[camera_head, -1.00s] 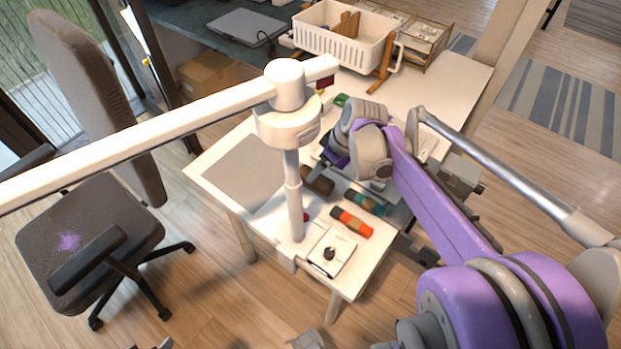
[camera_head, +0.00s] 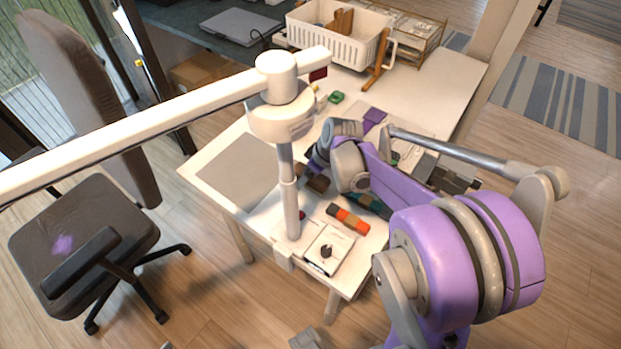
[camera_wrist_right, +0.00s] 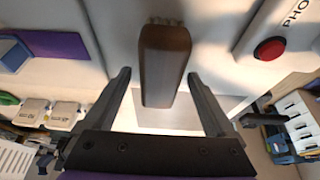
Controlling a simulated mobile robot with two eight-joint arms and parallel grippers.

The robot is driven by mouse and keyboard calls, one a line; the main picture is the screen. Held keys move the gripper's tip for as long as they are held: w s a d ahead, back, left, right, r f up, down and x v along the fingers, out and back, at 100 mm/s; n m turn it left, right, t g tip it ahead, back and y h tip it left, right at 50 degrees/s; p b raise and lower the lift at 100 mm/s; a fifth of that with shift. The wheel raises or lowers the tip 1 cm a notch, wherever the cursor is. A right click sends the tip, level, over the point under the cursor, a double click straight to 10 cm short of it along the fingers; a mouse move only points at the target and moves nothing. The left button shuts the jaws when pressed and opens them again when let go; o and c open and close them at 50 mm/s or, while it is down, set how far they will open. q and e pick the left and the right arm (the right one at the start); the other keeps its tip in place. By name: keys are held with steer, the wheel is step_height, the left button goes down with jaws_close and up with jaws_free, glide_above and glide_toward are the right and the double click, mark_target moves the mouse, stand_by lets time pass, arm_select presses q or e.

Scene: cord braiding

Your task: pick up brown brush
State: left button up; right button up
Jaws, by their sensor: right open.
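The brown brush (camera_wrist_right: 165,62) shows large in the right wrist view, its bristle edge at the top and its brown back toward my gripper. My right gripper (camera_wrist_right: 163,85) is open, with one finger on each side of the brush's lower end and a gap on both sides. The fingers do not touch it. In the head view the brush (camera_head: 318,184) lies on the white table just right of the lamp post, and my right arm reaches in above it. The right fingertips are hard to make out there. My left gripper is not clearly seen.
A white lamp post (camera_head: 287,190) with a long arm stands close beside the brush. An orange and dark roll (camera_head: 348,219), a clipboard (camera_head: 328,250) and a grey mat (camera_head: 238,172) lie around it. A red button (camera_wrist_right: 269,50) sits right of the brush.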

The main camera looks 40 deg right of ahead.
steer(key=shift+f, duration=0.25)
stand_by(0.4)
jaws_close()
steer(key=shift+r, duration=0.25)
step_height(320, 180, up, 10)
steer(key=shift+r+p, duration=0.1)
steer(key=shift+p, duration=0.7)
